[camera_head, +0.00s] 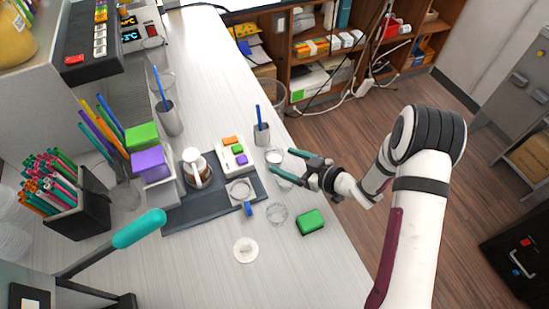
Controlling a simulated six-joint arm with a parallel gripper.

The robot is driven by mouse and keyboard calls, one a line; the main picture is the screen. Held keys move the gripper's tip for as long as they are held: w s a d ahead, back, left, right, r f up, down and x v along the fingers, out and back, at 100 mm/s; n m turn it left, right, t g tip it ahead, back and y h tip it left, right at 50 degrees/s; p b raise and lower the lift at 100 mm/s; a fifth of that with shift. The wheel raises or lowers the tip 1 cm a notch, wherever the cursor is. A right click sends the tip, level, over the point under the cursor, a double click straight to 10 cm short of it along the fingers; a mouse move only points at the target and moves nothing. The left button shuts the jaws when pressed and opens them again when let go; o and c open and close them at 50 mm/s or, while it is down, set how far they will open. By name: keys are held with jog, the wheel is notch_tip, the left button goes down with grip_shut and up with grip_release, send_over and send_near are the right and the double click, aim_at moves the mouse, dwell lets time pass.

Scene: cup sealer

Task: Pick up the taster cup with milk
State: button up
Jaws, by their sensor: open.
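A small clear cup with a whitish top (274,156) stands on the counter near its right edge; it looks like the taster cup with milk. My gripper (282,161) reaches in from the right, with its two teal fingers spread apart. The fingertips are right at this cup, one on the upper right and one on the lower side. I cannot tell whether they touch it or how far it lies between them. Another clear glass shape (284,182) shows just below the lower finger, partly hidden by it.
A clear cup (277,213) and a green sponge (311,222) lie below my gripper. A grey holder with a blue stick (262,133) stands close above. A white round lid (245,250) lies on open counter.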

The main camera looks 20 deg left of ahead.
aim_at(268, 153)
jog(key=x, duration=0.5)
jog(key=shift+w+a+f, duration=0.1)
jog(key=shift+w+a, duration=0.05)
jog(key=shift+w, duration=0.1)
jog(key=c, duration=1.1)
